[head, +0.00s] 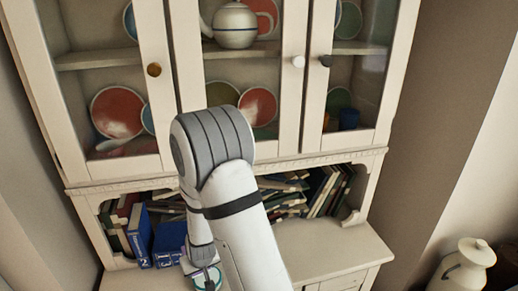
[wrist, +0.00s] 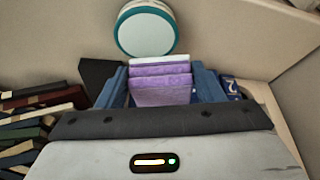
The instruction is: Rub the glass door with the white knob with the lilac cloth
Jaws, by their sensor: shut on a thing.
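The glass door with the white knob (head: 228,75) is the middle door of a cream cabinet. Its white knob (head: 298,62) is on the right side of its frame. My arm covers part of its lower left. My gripper (wrist: 161,80) is shut on the folded lilac cloth (wrist: 162,92), held between its blue fingers in the wrist view. In the head view my gripper (head: 204,258) is low over the cabinet's counter, below the doors and well away from the glass.
A white round thing with a teal rim (wrist: 145,33) is on the counter just past the fingertips. Books (head: 152,234) fill the open shelf. The other doors have a brass knob (head: 153,70) and a black knob (head: 326,60). Counter right of my arm (head: 320,245) is clear.

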